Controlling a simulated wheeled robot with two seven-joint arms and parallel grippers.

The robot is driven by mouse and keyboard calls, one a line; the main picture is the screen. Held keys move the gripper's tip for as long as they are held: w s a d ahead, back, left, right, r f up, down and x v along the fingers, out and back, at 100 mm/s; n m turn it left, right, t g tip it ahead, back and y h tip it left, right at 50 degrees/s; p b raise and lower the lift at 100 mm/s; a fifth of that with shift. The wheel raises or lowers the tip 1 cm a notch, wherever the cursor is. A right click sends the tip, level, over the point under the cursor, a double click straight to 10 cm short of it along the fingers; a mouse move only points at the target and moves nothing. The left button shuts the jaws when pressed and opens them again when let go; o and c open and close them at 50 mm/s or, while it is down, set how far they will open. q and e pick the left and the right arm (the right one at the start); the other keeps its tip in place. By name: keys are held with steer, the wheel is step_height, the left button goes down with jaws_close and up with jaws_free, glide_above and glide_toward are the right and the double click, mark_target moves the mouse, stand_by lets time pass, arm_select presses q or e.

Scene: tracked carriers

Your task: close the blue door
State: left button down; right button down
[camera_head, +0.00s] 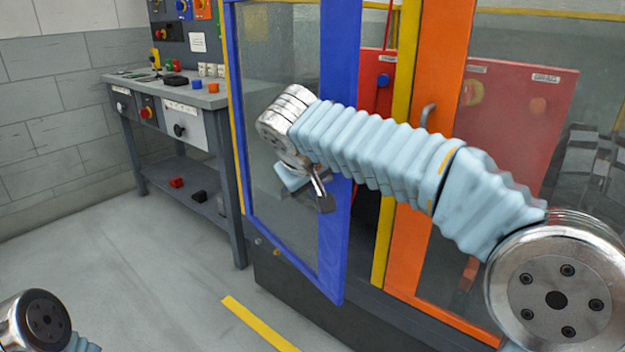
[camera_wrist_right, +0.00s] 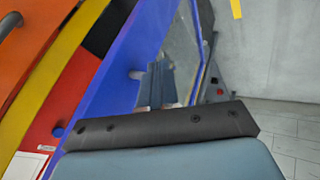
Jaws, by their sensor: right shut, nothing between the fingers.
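The blue door (camera_head: 338,235) is a blue frame around a glass pane. It stands ajar, its right edge out from the yellow post (camera_head: 385,240), with a red panel and dark interior showing through the gap. My right arm reaches across from the right in front of it. My left gripper is out of view.
An orange-framed door (camera_head: 408,250) with a grey handle (camera_head: 427,115) is right of the yellow post. A grey workbench (camera_head: 215,97) with small parts stands at the back left. A yellow floor stripe (camera_head: 258,325) lies in front. The floor at left is clear.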

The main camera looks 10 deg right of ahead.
mark_target(332, 187)
steer(key=shift+w+d+f, duration=0.45)
steer(key=shift+w+d, duration=0.15)
steer(key=shift+d, duration=0.15)
steer(key=shift+w+d+f, duration=0.45)
steer(key=shift+w+d, duration=0.15)
steer(key=shift+d, duration=0.2)
steer(key=shift+w+d+f, duration=0.45)
steer(key=shift+w+d, duration=0.15)
steer(key=shift+d, duration=0.15)
steer(key=shift+d, duration=0.1)
